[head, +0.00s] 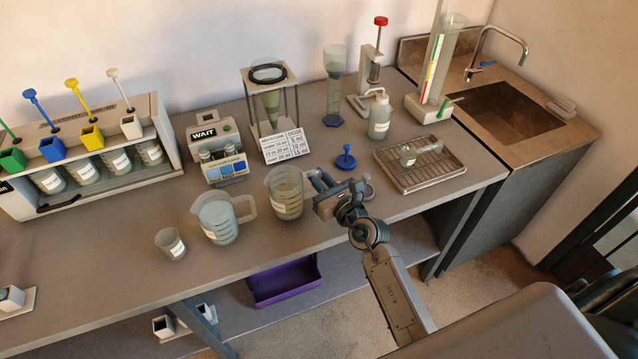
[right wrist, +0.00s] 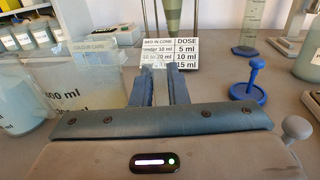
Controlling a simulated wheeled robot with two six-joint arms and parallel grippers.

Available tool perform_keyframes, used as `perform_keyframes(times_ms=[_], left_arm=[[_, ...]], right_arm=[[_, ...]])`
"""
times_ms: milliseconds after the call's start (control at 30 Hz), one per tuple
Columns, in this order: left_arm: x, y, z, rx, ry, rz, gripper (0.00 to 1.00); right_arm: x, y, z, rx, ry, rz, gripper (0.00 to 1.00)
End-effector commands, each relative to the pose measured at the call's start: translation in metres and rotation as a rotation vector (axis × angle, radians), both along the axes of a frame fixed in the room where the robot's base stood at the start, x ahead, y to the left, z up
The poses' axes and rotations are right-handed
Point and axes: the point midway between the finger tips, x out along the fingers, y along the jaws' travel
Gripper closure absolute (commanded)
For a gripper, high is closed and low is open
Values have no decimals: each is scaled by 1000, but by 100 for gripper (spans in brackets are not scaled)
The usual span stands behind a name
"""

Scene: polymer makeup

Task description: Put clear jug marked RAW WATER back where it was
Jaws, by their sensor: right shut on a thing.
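A clear jug (head: 285,192) with faintly brownish contents and a pale label is upright above the front half of the bench. I take it for the RAW WATER jug, but its label is too small to read. In the right wrist view the jug (right wrist: 82,95) fills the left side and shows graduation marks. My right gripper (head: 315,183) is at the jug's right side, shut on its handle; the fingers (right wrist: 160,88) hide most of the handle. I cannot tell whether the jug's base touches the bench. My left gripper is not in view.
A second jug (head: 218,217) and a small beaker (head: 171,244) stand to the left. The dosing sign (head: 285,146) and cone stand (head: 268,95) are behind. A blue stand (head: 345,158) and wire tray (head: 420,165) are right.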

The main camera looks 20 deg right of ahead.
Motion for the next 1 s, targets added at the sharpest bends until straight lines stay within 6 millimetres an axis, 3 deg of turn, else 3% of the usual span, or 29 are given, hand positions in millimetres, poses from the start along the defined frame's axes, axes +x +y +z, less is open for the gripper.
perform_keyframes(times_ms=[100,467,500,533,900,1000], left_arm=[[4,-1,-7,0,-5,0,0],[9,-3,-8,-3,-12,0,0],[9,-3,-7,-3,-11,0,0],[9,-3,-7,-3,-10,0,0],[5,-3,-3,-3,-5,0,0],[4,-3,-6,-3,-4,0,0]], right_arm=[[0,0,-12,1,-3,0,100],[0,0,-14,1,-4,-1,100],[0,0,-14,1,-3,-1,82],[0,0,-14,1,-3,-1,77],[-1,0,-9,0,-3,0,77],[-14,-3,-12,-1,-1,-1,77]])
